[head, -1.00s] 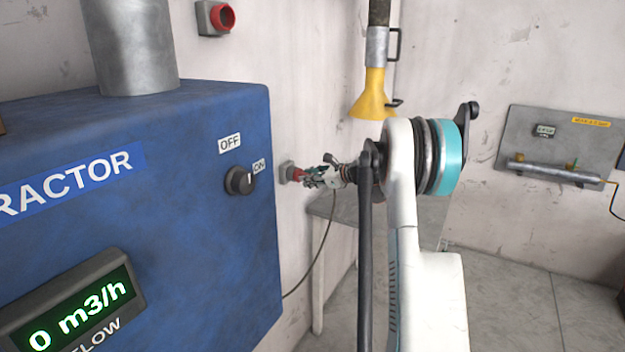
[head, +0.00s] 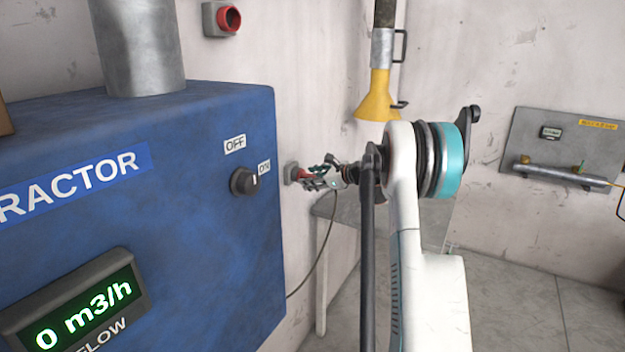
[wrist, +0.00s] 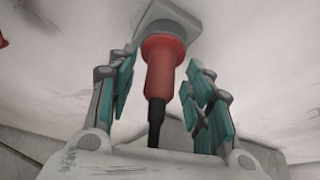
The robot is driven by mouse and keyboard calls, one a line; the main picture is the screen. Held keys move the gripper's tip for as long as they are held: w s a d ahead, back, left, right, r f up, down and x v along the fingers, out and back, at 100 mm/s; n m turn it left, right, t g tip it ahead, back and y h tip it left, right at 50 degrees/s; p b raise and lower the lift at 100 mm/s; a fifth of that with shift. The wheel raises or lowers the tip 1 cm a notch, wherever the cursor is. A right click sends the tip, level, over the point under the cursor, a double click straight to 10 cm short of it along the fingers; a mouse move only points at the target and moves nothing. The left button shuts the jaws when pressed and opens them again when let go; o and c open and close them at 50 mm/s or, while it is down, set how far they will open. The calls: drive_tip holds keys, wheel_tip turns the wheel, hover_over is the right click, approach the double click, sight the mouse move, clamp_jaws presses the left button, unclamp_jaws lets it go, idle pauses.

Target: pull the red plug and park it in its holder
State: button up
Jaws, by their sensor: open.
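The red plug (wrist: 163,68) sits in a grey wall socket (wrist: 167,17), with its dark cable end pointing back toward my wrist. In the head view the plug (head: 303,174) shows small at the wall, just right of the blue machine, partly covered by my gripper (head: 316,178). In the wrist view my gripper (wrist: 160,95) is open, with its teal-padded fingers on either side of the plug. Gaps show between the plug and both sets of fingers. I cannot make out the plug's holder for certain.
The blue extractor (head: 200,230) with an ON/OFF knob (head: 244,181) stands close on the left. A yellow funnel (head: 377,100) hangs above my arm. A grey table (head: 340,208) lies beneath my gripper. A grey panel with a tube (head: 548,172) is on the right wall.

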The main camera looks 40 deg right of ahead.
drive_tip(key=v, duration=1.2)
idle(0.3)
